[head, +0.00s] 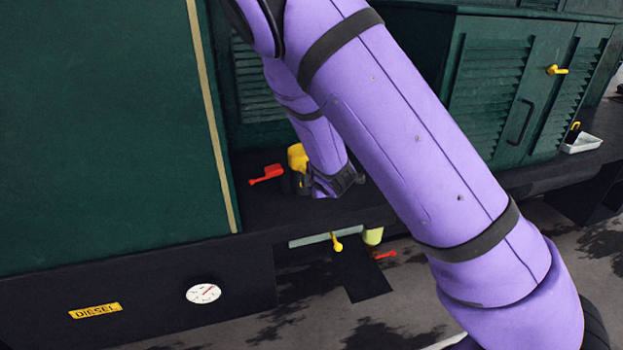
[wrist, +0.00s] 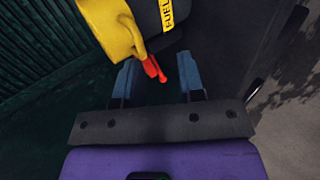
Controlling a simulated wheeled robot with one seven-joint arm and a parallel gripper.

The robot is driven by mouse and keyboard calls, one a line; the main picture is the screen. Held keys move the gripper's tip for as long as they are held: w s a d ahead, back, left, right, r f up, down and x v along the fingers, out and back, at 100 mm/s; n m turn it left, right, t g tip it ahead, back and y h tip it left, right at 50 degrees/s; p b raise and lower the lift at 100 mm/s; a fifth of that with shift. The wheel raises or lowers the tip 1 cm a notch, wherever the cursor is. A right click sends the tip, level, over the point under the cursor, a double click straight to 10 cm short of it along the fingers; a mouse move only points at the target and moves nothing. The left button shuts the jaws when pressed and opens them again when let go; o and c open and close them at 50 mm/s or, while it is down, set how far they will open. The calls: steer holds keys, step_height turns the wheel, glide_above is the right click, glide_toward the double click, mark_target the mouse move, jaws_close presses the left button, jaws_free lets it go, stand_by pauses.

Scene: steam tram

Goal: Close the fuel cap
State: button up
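The yellow fuel cap (head: 298,157) sits on the dark ledge beside the green cabinet, partly hidden behind my arm. In the wrist view the cap (wrist: 108,28) is large at the upper left, beside a dark filler body (wrist: 150,18) with a yellow FUEL label. It looks swung to one side, but I cannot tell how far open it is. My gripper (wrist: 158,76) is open, its two blue fingers apart, just below the cap and label in that view. A red handle (wrist: 153,68) shows between the fingers; I cannot tell whether it touches them.
A red lever (head: 266,174) sticks out left of the cap. The green cabinet wall (head: 110,130) stands close at left, louvred doors (head: 490,90) at right. Below the ledge are a gauge (head: 203,293), a DIESEL label (head: 95,311) and a yellow valve handle (head: 337,243). A white tray (head: 581,144) stands far right.

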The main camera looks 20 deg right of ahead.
steer(key=v, duration=0.7)
steer(key=shift+r, duration=0.25)
steer(key=shift+s, duration=0.1)
steer(key=s+d+r+m+g, duration=0.2)
steer(key=s+d+r+m, duration=0.1)
steer(key=s+r+m, duration=0.4)
steer(key=s+d+r+m+g, duration=0.2)
steer(key=s+d+r+m, duration=0.3)
steer(key=r, duration=0.3)
steer(key=s+r+m+g, duration=0.1)
steer(key=s+r+m, duration=0.2)
steer(key=s, duration=0.6)
steer(key=s+r+m, duration=0.3)
steer(key=s+r, duration=0.3)
steer(key=s, duration=0.4)
steer(key=shift+s+g, duration=0.3)
steer(key=shift+g, duration=0.1)
steer(key=shift+w+a+r, duration=0.1)
steer(key=shift+r, duration=0.05)
